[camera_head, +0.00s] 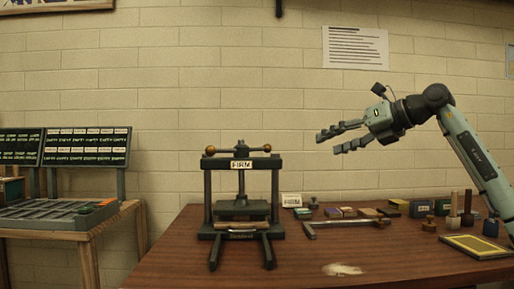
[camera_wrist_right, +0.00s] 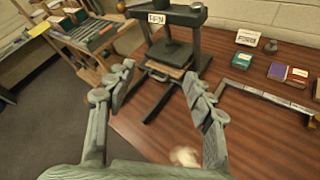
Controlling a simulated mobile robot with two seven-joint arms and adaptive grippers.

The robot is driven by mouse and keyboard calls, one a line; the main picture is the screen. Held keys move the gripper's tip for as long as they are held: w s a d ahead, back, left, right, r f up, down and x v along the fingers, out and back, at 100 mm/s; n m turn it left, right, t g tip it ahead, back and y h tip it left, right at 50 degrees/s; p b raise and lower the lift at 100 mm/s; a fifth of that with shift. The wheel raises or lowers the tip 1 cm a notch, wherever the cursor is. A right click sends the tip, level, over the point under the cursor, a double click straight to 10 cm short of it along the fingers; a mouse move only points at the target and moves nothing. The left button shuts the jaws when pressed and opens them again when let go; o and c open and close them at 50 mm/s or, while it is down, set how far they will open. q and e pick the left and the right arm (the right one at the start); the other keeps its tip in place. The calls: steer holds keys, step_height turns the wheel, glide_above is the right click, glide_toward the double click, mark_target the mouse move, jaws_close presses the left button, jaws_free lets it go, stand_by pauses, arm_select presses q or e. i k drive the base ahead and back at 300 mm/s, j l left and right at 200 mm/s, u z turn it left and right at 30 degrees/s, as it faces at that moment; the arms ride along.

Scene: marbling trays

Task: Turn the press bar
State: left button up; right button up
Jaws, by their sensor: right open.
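The press bar (camera_head: 240,150) is a dark horizontal rod with a brass-coloured ball at each end, on top of the black press (camera_head: 208,190). The press stands on the wooden table, with a "FIRM" label (camera_head: 241,165) on its upper beam and a screw below. My right gripper (camera_head: 329,142) is open and empty, in the air to the right of the bar and apart from it. In the right wrist view its fingers (camera_wrist_right: 163,92) are spread, with the press (camera_wrist_right: 200,48) beyond them; the bar is mostly cut off at the top there. My left gripper is not in view.
A long metal tool (camera_head: 345,222) lies right of the press. A small card (camera_head: 291,200), stamps, small boxes and a yellow-topped tray (camera_head: 476,246) fill the table's right part. A type case (camera_head: 55,214) stands on a separate table at left. Air between gripper and press is clear.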

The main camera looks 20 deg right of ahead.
mark_target(240, 151)
steer(key=i, duration=1.05)
